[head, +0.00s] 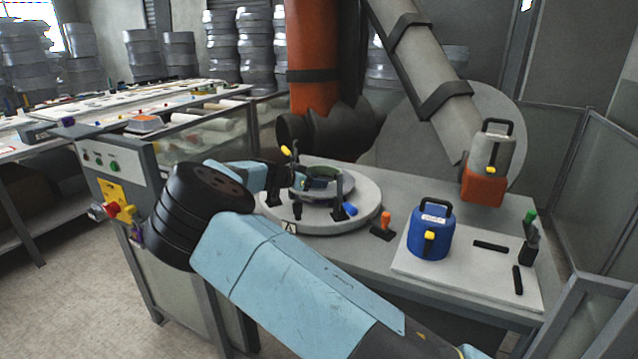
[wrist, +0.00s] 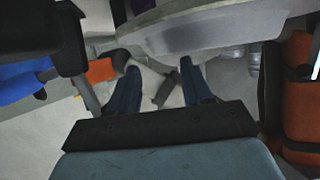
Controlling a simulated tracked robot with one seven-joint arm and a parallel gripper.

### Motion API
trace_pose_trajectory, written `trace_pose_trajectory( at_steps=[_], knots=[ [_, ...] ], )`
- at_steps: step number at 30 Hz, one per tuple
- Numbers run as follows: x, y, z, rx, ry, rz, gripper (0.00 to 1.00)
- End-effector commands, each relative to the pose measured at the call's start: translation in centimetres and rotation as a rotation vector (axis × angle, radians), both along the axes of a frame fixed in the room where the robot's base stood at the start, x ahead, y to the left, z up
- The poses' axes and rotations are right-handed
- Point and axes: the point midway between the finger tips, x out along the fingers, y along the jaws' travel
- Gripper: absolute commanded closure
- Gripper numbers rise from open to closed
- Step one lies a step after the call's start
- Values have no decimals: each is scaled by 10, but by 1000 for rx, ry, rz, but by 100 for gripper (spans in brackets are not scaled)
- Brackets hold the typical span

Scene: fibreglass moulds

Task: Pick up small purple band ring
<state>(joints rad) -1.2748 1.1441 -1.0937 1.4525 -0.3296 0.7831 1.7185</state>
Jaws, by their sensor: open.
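I cannot clearly make out the small purple band ring in either view. A small dark purple patch (wrist: 143,5) shows at the top edge of the wrist view, by a grey curved rim; its shape is cut off. My gripper (wrist: 158,66) is open, its two dark blue fingers apart and nothing held between them. In the head view my gripper (head: 290,181) is at the left side of the round grey turntable (head: 358,214), close to the ring-shaped fixture (head: 322,184) on it. My arm hides part of the turntable and bench.
A blue canister (head: 430,232) stands on a white board (head: 480,280) at right. A large orange and grey machine arm (head: 440,85) hangs behind the turntable. A control cabinet (head: 120,165) stands left. Small orange-topped (head: 384,222) and green-topped (head: 530,222) pieces stand on the bench.

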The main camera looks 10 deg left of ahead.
Motion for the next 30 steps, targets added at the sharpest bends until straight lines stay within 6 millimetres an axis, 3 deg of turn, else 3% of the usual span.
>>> trace_pose_trajectory(
  at_steps=[11,19,27,30],
  knots=[
    [15,-18,-8,0,0,-4,51],
    [38,-42,-21,-1,1,-4,51],
    [41,-44,-22,0,1,-2,51],
    [41,-44,-22,-1,1,-2,59]
  ],
)
